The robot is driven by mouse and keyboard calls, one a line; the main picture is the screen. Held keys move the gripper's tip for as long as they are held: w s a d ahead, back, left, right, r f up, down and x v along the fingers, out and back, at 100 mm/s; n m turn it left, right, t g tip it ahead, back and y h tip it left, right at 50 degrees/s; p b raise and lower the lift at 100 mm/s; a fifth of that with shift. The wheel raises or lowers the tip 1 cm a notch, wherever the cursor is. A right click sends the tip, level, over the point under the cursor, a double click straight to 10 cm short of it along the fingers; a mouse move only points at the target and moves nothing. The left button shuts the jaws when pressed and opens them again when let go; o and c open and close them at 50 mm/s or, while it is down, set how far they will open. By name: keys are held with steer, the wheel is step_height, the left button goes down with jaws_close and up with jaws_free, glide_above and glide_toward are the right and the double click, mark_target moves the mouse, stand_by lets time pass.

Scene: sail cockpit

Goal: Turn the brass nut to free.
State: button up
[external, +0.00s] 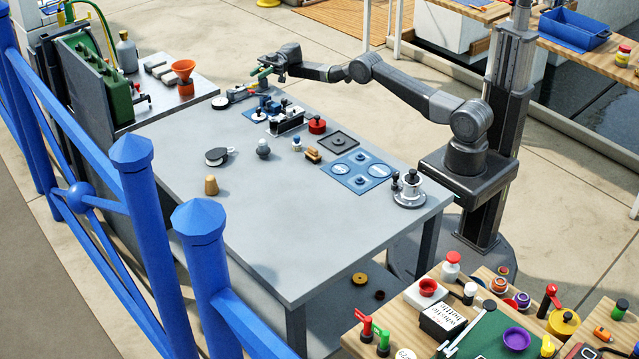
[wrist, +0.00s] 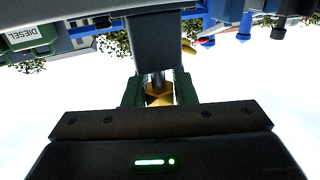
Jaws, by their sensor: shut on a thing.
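My gripper (external: 264,73) is at the far edge of the grey table, raised above the small devices there. In the wrist view, its green fingers (wrist: 158,90) are shut on the brass nut (wrist: 159,98), one on each side. A short grey shaft (wrist: 158,80) meets the nut, below a wide grey block (wrist: 156,40) that fills the top middle. Only part of the nut shows. In the external view the nut is too small or hidden to make out, and its turned position cannot be told.
The grey table (external: 290,235) has a white dial device (external: 222,102), a blue-based device (external: 264,108), a red-topped pot (external: 317,124) and a blue plate (external: 361,171). The table's front middle is clear.

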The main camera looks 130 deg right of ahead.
steer(key=shift+r, duration=0.1)
steer(key=o, duration=1)
steer(key=shift+s+d, duration=0.2)
steer(key=shift+s, duration=0.3)
steer(key=shift+s+d+r, duration=0.15)
steer(key=shift+s+r, duration=0.05)
steer(key=shift+s, duration=0.3)
steer(key=shift+s+d+r, duration=0.15)
steer(key=shift+s, duration=0.35)
step_height(320, 180, up, 5)
steer(key=shift+w+a+f+p, duration=0.1)
steer(key=shift+p, duration=1.15)
steer(key=shift+r+p, duration=0.7)
steer(key=shift+c, duration=0.3)
